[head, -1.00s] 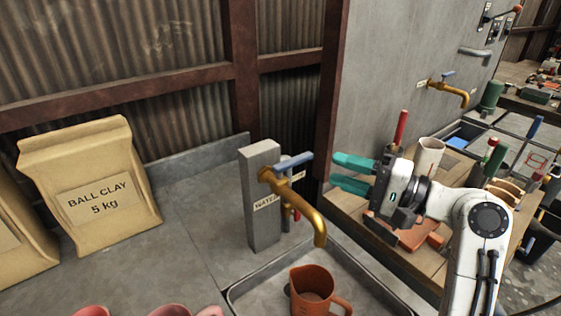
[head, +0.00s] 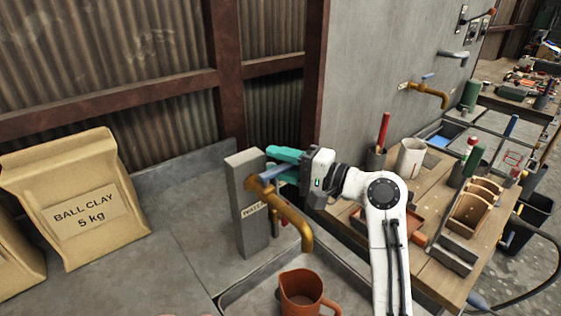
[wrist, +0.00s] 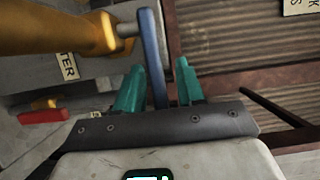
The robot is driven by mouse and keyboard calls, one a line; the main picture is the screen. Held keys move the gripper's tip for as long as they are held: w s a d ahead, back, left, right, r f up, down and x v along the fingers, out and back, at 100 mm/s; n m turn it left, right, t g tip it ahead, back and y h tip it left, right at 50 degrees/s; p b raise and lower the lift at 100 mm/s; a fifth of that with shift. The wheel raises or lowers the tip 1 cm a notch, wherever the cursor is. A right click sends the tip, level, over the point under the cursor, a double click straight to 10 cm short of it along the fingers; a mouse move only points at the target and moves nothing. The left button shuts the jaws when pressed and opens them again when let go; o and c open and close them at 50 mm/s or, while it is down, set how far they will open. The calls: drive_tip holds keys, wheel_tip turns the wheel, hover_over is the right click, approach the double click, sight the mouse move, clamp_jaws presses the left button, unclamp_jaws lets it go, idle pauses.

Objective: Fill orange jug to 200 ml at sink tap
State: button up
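The orange jug (head: 298,293) stands upright in the sink, under the mouth of the brass tap (head: 290,208). No water stream shows from the spout, and the level inside the jug cannot be read. The tap's blue lever (head: 270,173) sits on top of the tap at a grey post. My gripper (head: 272,161) is at the lever, its teal fingers partly hidden. In the wrist view my gripper (wrist: 160,80) is open, with the blue lever (wrist: 152,50) between its fingers, nearer the left one. The brass tap (wrist: 50,35) shows at the upper left.
The grey post (head: 248,205) stands close behind the tap. The sink rim (head: 240,287) surrounds the jug. A wooden bench (head: 440,225) with tools lies right; a second brass tap (head: 428,93) is on the wall.

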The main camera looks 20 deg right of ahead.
drive_tip(key=shift+c, duration=0.4)
clamp_jaws()
